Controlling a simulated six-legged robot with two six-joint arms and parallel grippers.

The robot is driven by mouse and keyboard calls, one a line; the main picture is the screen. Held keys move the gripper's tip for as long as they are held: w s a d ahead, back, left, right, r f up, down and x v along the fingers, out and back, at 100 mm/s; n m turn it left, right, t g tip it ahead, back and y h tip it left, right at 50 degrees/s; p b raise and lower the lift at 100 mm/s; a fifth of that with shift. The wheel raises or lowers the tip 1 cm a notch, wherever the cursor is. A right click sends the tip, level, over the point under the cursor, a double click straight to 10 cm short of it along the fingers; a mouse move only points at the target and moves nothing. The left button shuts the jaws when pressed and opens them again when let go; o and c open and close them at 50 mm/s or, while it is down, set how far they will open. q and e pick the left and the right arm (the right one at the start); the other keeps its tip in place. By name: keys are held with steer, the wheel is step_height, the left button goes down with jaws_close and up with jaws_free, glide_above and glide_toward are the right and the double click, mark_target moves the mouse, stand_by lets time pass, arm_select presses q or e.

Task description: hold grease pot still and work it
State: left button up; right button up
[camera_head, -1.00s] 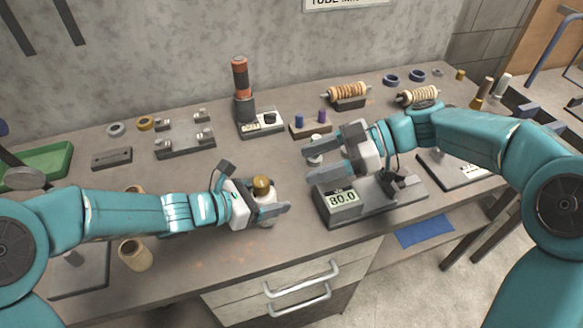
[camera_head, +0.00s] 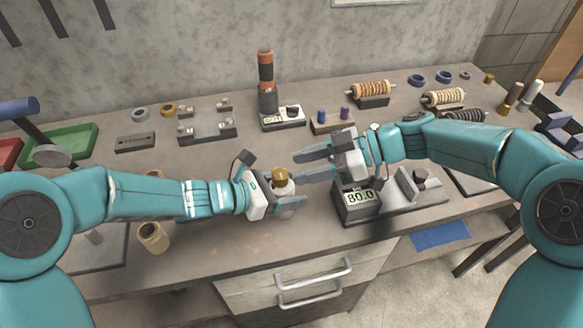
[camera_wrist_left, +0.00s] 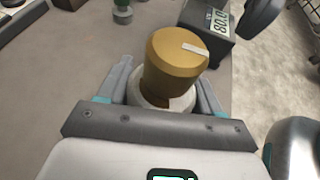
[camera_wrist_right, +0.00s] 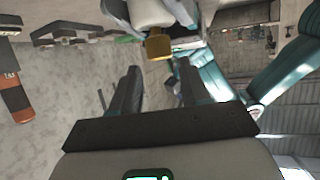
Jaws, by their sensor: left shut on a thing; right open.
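The grease pot has a white body (camera_wrist_left: 150,97) and a brass-coloured cap (camera_wrist_left: 177,58) with a pale mark on top. My left gripper (camera_head: 286,204) is shut around the white body, near the bench's front edge, with the cap standing clear above the fingers. The cap also shows in the head view (camera_head: 281,180). My right gripper (camera_head: 315,165) is open and empty, above and to the right of the pot, its fingers pointing left. In the right wrist view the cap (camera_wrist_right: 158,45) appears beyond the open fingers, apart from them.
A tester reading 80.0 (camera_head: 358,204) stands right of the pot, under my right arm. Behind are an orange-and-black tool on a base (camera_head: 266,75), a block with blue and purple pegs (camera_head: 332,125) and wire spools (camera_head: 372,88). A tan cup (camera_head: 152,238) stands at front left.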

mark_target(283, 173)
steer(key=x, duration=0.4)
steer(key=shift+a, duration=0.1)
steer(key=c, duration=0.8)
steer(key=shift+s+m+t+h, duration=0.15)
steer(key=shift+m+t, duration=0.65)
steer(key=shift+t, duration=0.2)
steer(key=shift+s+m+t+h, duration=0.1)
steer(key=shift+m+t+h, duration=0.05)
steer(key=shift+m+t, duration=0.75)
steer(key=shift+w, duration=0.1)
steer(key=o, duration=0.8)
